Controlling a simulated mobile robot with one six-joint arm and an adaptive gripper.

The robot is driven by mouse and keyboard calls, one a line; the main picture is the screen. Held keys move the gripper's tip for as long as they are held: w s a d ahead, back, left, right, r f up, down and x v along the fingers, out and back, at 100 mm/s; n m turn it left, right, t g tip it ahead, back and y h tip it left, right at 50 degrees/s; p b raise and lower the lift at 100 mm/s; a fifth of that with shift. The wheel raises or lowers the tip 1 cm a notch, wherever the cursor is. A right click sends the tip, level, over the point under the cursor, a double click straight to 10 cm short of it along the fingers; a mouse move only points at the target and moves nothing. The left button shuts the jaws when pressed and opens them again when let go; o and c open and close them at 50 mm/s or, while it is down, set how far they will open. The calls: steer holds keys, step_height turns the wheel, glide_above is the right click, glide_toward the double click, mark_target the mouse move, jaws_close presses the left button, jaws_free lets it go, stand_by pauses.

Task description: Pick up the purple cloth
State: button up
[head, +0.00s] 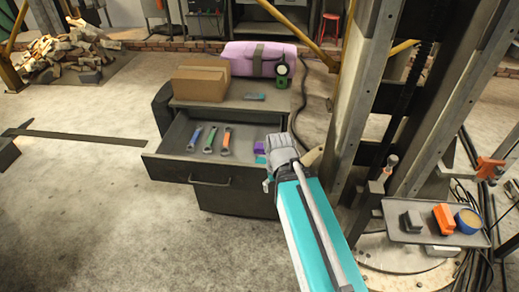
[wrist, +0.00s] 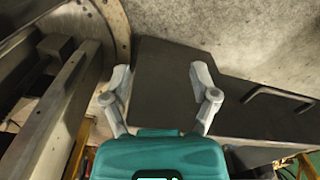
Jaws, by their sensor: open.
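A small purple cloth (head: 260,147) lies at the right end of the open drawer (head: 180,166) in the head view, with a teal patch beside it. Part of it is hidden behind my arm. The wrist view does not show it. My gripper (wrist: 158,82) is open and empty in the wrist view, its two grey fingers spread over a dark cabinet surface (wrist: 165,75).
A cardboard box (head: 200,80), a pink-purple bag (head: 262,58) and a green round device (head: 282,72) are on or behind the cabinet top. A metal column (head: 362,120) stands close on the right. Open floor lies left.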

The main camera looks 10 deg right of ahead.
mark_target(261, 145)
steer(key=shift+o, duration=0.6)
steer(key=shift+w+r, duration=0.25)
steer(key=shift+r, duration=0.1)
steer(key=shift+n+t, duration=0.3)
steer(key=shift+n, duration=0.6)
steer(key=w+r+p, duration=0.1)
steer(key=w, duration=0.1)
steer(key=w+r+p, duration=0.3)
steer(key=w+p, duration=0.1)
steer(key=shift+w+d+r, duration=0.25)
steer(key=shift+d, duration=0.1)
steer(key=w+n, duration=1.2)
steer(key=w, duration=1)
steer(key=shift+a+f, duration=0.1)
step_height(261, 145, down, 8)
steer(key=b, duration=0.8)
steer(key=shift+f+b, duration=0.25)
steer(key=shift+b, duration=0.05)
steer(key=shift+w+f+b, duration=0.1)
steer(key=shift+f+b, duration=2.5)
